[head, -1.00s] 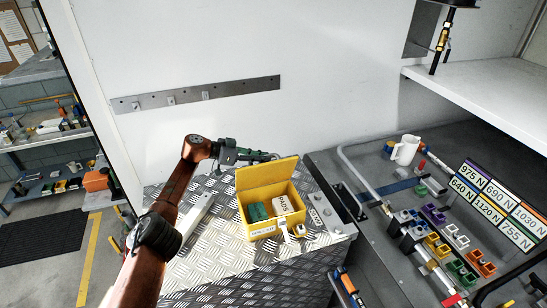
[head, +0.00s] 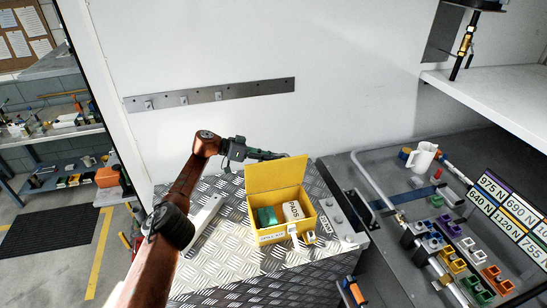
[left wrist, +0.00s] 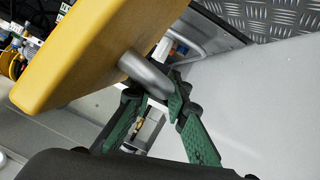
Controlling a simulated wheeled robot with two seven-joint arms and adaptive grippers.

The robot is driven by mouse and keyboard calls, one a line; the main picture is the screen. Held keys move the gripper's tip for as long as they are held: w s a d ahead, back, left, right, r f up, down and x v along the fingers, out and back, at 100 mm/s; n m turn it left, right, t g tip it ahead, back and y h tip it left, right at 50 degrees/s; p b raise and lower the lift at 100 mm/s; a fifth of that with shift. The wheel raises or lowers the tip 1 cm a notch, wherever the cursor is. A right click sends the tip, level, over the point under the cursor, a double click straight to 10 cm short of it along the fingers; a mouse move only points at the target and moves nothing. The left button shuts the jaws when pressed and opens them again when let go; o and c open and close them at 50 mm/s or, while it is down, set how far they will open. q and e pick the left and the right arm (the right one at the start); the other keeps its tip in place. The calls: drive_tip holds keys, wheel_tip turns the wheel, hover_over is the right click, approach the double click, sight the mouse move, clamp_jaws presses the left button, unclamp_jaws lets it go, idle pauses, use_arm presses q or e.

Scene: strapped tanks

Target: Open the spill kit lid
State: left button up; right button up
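The yellow spill kit (head: 275,236) stands on the tread-plate top. Its lid (head: 278,174) is raised and stands up at the back, so the inside shows, with a green item (head: 266,216) and a pale labelled pack (head: 293,210). My left gripper (head: 284,157) is at the lid's upper edge, partly hidden behind it. In the left wrist view the lid (left wrist: 95,45) fills the upper left. A grey bar-like handle (left wrist: 146,75) comes out beside it, and the green fingers (left wrist: 155,95) close around its end. My right gripper is not in view.
A white wall with a metal hook strip (head: 210,96) stands close behind the kit. A bent rail (head: 372,170) and a grey bench with a white jug (head: 423,157) and several coloured blocks lie to the right.

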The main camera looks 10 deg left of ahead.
use_arm(q)
drive_tip(key=shift+o, duration=0.6)
drive_tip(key=shift+a+r, duration=0.1)
drive_tip(key=shift+a, duration=0.15)
drive_tip(key=v, duration=1.1)
drive_tip(key=shift+a, duration=0.3)
drive_tip(key=shift+s, duration=0.1)
